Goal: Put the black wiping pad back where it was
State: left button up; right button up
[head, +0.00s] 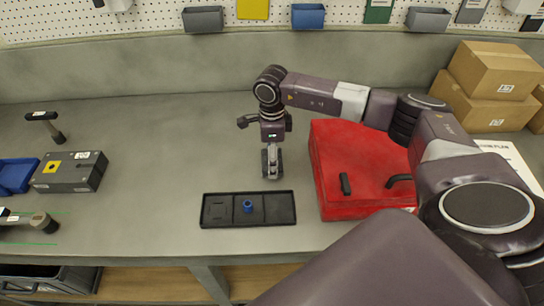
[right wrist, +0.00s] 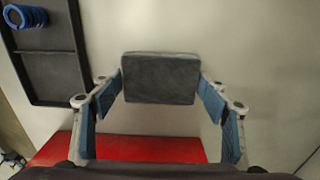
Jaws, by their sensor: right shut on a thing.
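My right gripper (head: 271,170) points down over the bench, just behind the black tray (head: 286,210). It is shut on the black wiping pad, a dark grey block. The pad (right wrist: 160,78) shows between the fingertips in the right wrist view. In the head view the fingers mostly hide it, and I cannot tell whether it touches the bench. The pad is apart from the tray. My left gripper is out of view.
A red case (head: 365,158) lies right of the tray, under my right arm. At the left are a grey box (head: 78,176), a blue bin (head: 17,176) and dark-headed tools. Cardboard boxes (head: 490,75) stand at the back right. The bench between tray and grey box is clear.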

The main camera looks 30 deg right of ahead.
jog(key=shift+f, duration=0.25)
jog(key=o, duration=1.1)
jog(key=shift+r, duration=0.1)
jog(key=shift+r, duration=0.15)
jog(key=shift+r, duration=0.25)
notch_tip(320, 180, up, 12)
jog(key=b, duration=0.4)
jog(key=shift+f, duration=0.15)
